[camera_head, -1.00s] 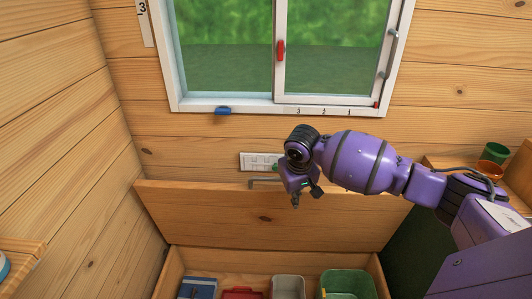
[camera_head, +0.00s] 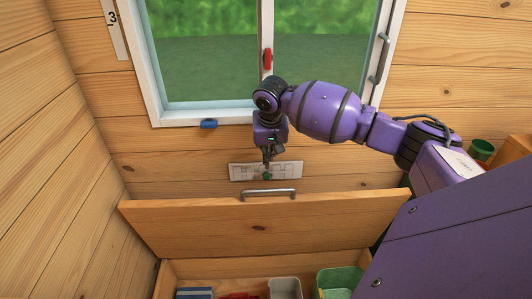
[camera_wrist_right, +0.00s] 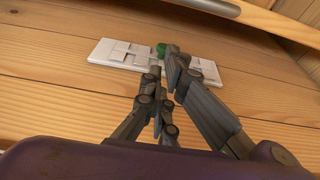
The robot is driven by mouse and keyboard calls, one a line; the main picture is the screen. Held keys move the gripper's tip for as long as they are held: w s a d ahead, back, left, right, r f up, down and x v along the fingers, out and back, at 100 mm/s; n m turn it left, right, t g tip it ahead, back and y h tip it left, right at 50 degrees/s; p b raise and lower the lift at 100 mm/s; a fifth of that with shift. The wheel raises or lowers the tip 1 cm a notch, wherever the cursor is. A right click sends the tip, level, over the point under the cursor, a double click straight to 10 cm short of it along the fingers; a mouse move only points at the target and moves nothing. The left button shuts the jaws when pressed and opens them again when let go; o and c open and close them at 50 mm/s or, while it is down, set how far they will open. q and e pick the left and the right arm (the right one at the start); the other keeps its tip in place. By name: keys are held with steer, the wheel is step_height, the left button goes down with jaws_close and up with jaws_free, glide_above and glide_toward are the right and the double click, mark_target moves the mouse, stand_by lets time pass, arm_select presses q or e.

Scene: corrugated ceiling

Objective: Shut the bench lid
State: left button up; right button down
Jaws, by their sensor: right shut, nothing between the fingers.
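The wooden bench lid (camera_head: 262,229) stands raised at the back of the bench, tilted up, with a grey bar handle (camera_head: 268,193) on its top edge. The open bench box shows below it. My right gripper (camera_head: 267,164) is shut and empty, pointing down just above the handle, in front of the white wall panel. In the right wrist view its fingertips (camera_wrist_right: 163,77) are close together near the panel, and the grey handle (camera_wrist_right: 215,6) crosses the top of that view. My left gripper is out of view.
The white panel (camera_head: 250,172) with a green knob is on the wall behind the lid. Inside the bench are a blue item (camera_head: 195,294), a red item, a grey bin (camera_head: 285,287) and a green bin (camera_head: 338,281). A window (camera_head: 205,55) is above. A green cup (camera_head: 481,150) stands at right.

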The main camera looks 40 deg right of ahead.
steer(key=x, duration=0.6)
steer(key=shift+w+f, duration=0.1)
steer(key=shift+f, duration=0.1)
arm_select(q)
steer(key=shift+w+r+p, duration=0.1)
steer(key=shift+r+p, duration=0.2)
steer(key=shift+p, duration=0.15)
arm_select(e)
steer(key=s+a, duration=0.2)
steer(key=s, duration=0.1)
steer(key=shift+s, duration=0.1)
steer(key=shift+a+f, duration=0.1)
